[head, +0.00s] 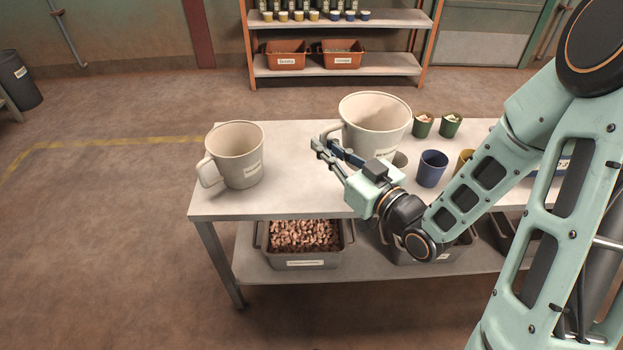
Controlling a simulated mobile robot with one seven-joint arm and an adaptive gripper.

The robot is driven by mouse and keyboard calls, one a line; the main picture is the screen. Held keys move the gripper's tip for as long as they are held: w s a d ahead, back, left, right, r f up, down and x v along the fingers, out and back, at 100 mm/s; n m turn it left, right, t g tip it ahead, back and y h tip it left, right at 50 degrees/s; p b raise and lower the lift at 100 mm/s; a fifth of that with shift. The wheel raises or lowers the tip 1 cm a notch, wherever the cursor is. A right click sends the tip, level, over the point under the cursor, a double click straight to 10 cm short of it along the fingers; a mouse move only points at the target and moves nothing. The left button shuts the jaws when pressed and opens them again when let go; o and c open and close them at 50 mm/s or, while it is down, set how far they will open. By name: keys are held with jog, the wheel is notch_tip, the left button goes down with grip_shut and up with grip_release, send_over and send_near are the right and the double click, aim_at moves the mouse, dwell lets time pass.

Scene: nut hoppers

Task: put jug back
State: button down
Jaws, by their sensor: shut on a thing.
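A large cream jug (375,112) with a label low on its front is at the middle of the table, its handle on the left. My gripper (327,146) is shut on this jug's handle (329,132), reaching in from the front right. The gripper and wrist hide part of the jug's lower side, so I cannot tell whether its base touches the table. A second cream jug (238,158), also labelled, stands upright at the table's left end, apart from my gripper.
The white table (285,190) has bare room between the jugs. Blue (431,168), yellow and green (450,125) cups stand to the right, partly behind my arm. A bin of nuts (305,240) sits on the lower shelf. A rack (335,62) stands at the back.

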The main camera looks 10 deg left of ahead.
jog(key=shift+a+f+b, duration=0.3)
jog(key=shift+b, duration=0.15)
jog(key=shift+w+a+f+b, duration=0.95)
jog(key=shift+a+f+b, duration=0.2)
jog(key=shift+a+f, duration=0.9)
jog(key=shift+w+a+f+b, duration=1)
jog(key=shift+a+f+b, duration=0.15)
jog(key=shift+a+f, duration=0.9)
jog(key=shift+w+a+f+b, duration=0.95)
jog(key=shift+a+f+b, duration=0.2)
jog(key=shift+a+f, duration=0.85)
jog(key=shift+f, duration=0.15)
jog(key=shift+f, duration=0.15)
jog(key=c, duration=2)
grip_release()
jog(key=shift+d, duration=0.1)
jog(key=shift+c, duration=0.2)
jog(key=shift+r, duration=0.2)
jog(key=p+v, duration=0.1)
jog(key=v, duration=1.1)
